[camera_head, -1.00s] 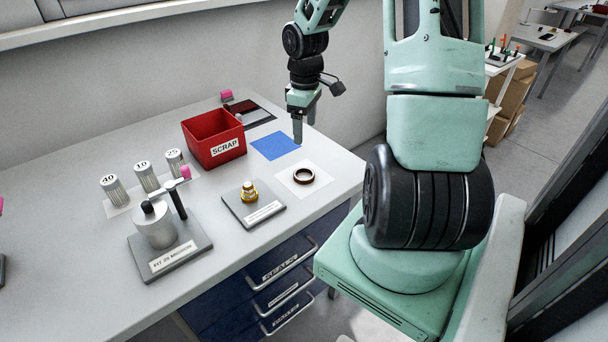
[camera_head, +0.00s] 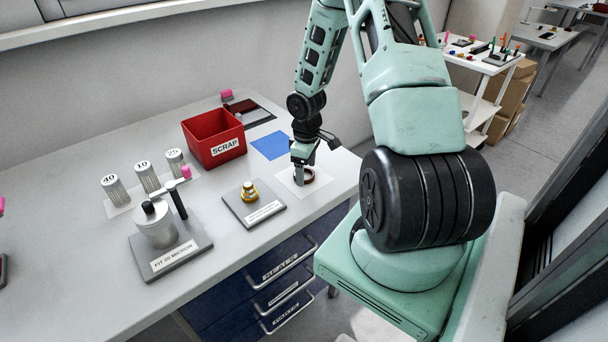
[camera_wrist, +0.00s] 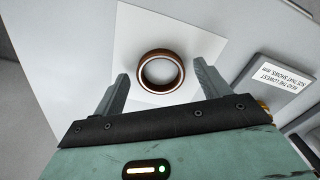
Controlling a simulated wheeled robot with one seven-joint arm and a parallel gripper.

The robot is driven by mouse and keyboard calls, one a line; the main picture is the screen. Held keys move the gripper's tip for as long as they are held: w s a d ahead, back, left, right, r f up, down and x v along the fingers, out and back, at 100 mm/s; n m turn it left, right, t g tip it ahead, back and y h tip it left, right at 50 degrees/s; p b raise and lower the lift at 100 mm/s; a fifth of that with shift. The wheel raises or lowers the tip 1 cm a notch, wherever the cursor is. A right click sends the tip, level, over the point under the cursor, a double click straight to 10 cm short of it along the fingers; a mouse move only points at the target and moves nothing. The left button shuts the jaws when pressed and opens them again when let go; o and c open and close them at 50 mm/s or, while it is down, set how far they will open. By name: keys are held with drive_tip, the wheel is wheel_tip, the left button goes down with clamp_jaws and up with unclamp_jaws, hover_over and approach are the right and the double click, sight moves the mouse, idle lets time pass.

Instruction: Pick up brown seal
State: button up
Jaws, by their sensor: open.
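The brown seal (camera_wrist: 142,75) is a ring lying flat on a white square sheet (camera_wrist: 128,30) on the bench. In the wrist view it lies between the two fingers of my gripper (camera_wrist: 161,82), slightly ahead of their tips, with clear gaps on both sides. My gripper is open and empty. In the head view my gripper (camera_head: 299,178) is down over the seal (camera_head: 310,178) and hides part of it.
A grey plate with a brass fitting (camera_head: 249,191) stands left of the sheet. A red scrap bin (camera_head: 213,138) and a blue mat (camera_head: 272,146) are behind. A steel fixture (camera_head: 156,225) and several numbered cylinders (camera_head: 145,178) stand further left.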

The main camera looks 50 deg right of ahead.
drive_tip(key=shift+f, duration=0.45)
drive_tip(key=shift+c, duration=0.3)
drive_tip(key=c, duration=1)
wheel_tip(320, 180, up, 10)
drive_tip(key=shift+r, duration=0.1)
